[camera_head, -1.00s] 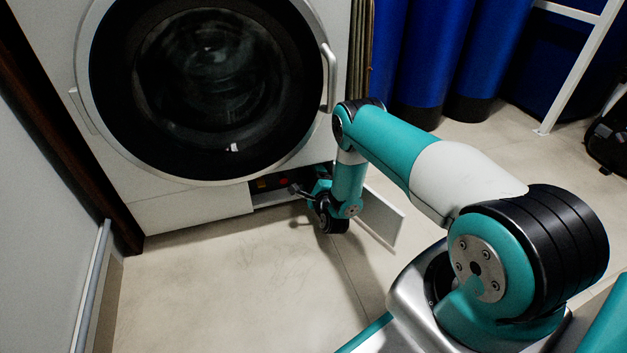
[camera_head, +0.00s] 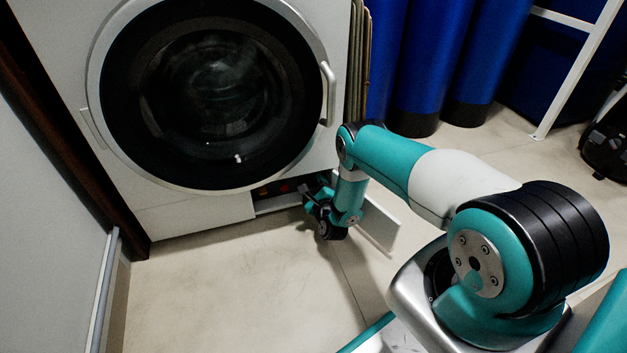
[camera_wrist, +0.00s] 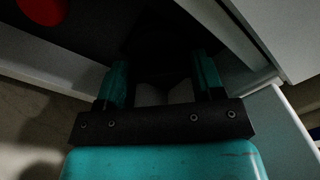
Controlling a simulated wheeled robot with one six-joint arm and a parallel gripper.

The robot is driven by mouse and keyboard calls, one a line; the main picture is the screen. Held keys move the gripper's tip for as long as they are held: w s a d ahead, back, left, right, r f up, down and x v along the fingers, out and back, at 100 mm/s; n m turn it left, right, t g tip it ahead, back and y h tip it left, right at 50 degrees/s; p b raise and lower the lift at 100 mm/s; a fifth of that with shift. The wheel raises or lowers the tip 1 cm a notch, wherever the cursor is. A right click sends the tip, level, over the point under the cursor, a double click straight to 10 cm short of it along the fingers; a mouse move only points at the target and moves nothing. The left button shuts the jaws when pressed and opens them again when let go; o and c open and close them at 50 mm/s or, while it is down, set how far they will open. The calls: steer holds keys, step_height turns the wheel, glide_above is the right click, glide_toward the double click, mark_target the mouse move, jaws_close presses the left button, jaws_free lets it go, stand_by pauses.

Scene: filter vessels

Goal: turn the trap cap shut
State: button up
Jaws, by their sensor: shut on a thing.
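My gripper (camera_wrist: 163,82) reaches into the low opening under the round door of the white machine. In the wrist view its two teal-and-black fingers stand apart, shut on a dark thing in deep shadow, which I take to be the trap cap (camera_wrist: 168,45). The cap's outline and how far it is turned cannot be made out. Pale grey surfaces show between the fingers. In the head view my wrist hides the cap, and the gripper (camera_head: 308,193) is small and dark at the opening.
A white flap (camera_head: 380,228) hangs open just right of my wrist. A red part (camera_wrist: 42,10) sits at the upper left of the wrist view. The machine's round door (camera_head: 212,95) is above. Blue cylinders (camera_head: 430,60) stand behind. The floor in front is clear.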

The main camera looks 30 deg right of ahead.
steer(key=shift+m+p, duration=0.9)
steer(key=shift+m, duration=0.6)
steer(key=o, duration=0.6)
steer(key=shift+o, duration=0.2)
steer(key=p, duration=0.1)
steer(key=s+p, duration=0.1)
steer(key=p, duration=0.1)
steer(key=shift+s+a+r+p, duration=0.25)
steer(key=shift+r+p, duration=0.05)
steer(key=p+v, duration=1.2)
steer(key=v, duration=0.2)
steer(key=shift+s+f, duration=0.15)
steer(key=shift+s, duration=0.05)
steer(key=shift+s+a+f+p, duration=0.2)
steer(key=shift+s+p, duration=0.1)
steer(key=shift+s, duration=0.35)
